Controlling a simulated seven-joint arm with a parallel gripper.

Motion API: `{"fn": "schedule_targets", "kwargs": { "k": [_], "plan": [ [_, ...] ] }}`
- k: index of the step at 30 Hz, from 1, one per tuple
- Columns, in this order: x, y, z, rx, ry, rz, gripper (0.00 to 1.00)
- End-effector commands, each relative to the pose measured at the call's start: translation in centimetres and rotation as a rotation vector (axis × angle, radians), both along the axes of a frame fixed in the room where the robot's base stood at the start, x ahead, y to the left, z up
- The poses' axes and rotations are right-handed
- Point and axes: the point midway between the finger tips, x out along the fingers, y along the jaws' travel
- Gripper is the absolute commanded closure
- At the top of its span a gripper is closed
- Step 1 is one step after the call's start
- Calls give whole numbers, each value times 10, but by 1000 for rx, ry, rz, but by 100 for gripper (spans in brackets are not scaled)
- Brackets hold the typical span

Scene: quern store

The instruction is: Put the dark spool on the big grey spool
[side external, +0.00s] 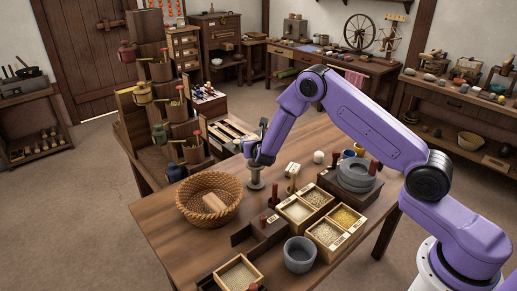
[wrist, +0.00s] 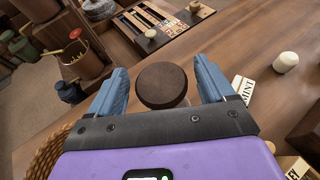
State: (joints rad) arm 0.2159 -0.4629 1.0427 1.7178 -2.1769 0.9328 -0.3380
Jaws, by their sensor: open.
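A dark brown round top, likely the dark spool (wrist: 162,84), lies between the two blue fingers of my gripper (wrist: 161,70) in the wrist view, with a gap on each side. In the side view a small spool-shaped piece (side external: 256,184) stands on the table just under my gripper (side external: 255,165), right of the wicker basket; its top is partly hidden by the fingers. My gripper is open and points down. I cannot pick out a big grey spool with certainty; a stack of round grey stones (side external: 357,178) sits on a dark block to the right.
The wicker basket (side external: 190,208) stands close left of my gripper. Open boxes of grain (side external: 323,234) and a grey pot (side external: 299,258) stand in front. A white-headed mallet (side external: 292,171) and a small white piece (wrist: 285,62) lie to the right. A stepped shelf with jugs (side external: 150,60) rises behind left.

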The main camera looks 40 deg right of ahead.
Motion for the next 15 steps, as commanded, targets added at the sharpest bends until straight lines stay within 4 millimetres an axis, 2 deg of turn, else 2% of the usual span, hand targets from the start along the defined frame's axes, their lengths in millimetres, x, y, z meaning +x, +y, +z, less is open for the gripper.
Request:
{"fn": "schedule_targets", "kwargs": {
  "k": [9,15],
  "plan": [
    [-46,29,23,0,0,2,18],
    [-69,43,34,0,0,2,18]
  ]
}}
